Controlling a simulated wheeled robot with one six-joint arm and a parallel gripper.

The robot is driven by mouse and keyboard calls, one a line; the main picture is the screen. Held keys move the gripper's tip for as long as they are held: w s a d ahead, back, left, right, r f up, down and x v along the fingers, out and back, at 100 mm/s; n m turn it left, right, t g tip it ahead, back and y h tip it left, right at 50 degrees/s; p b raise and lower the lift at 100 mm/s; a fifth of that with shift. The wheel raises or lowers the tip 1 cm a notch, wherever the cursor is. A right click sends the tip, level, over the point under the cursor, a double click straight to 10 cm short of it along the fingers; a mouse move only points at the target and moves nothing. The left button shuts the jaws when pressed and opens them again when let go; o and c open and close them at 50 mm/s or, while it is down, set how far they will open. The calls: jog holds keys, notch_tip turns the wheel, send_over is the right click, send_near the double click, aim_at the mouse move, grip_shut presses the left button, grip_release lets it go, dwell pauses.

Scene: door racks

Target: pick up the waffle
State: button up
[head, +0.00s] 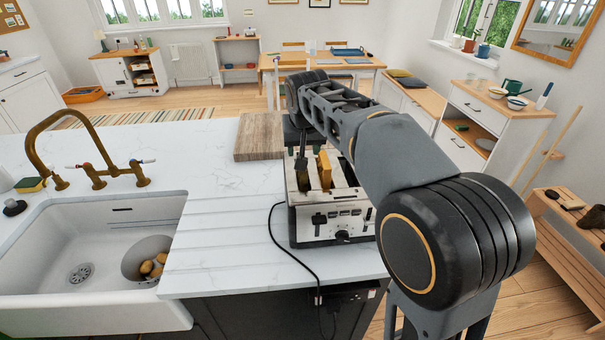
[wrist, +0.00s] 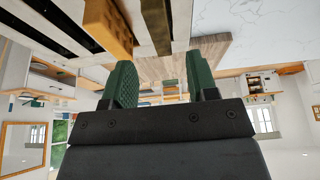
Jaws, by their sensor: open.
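The waffle (head: 325,168) is a golden-brown slab standing upright in a slot of the silver toaster (head: 308,226), its upper part sticking out. It also shows at the top left of the wrist view (wrist: 107,32), next to the toaster's slots and metal bars. My gripper (wrist: 160,72) has two green-padded fingers spread apart with nothing between them.
A wooden board (head: 259,137) lies on the white counter (head: 225,181) behind the toaster. A black cord (head: 277,237) runs along the toaster's left side. A sink (head: 80,298) with a brass tap (head: 98,178) is at left. The counter between sink and toaster is clear.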

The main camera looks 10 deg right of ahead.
aim_at(302, 174)
jog(key=shift+p+x, duration=0.75)
jog(key=shift+x, duration=2.8)
jog(key=shift+s, duration=0.1)
grip_shut()
jog(key=shift+r, duration=0.1)
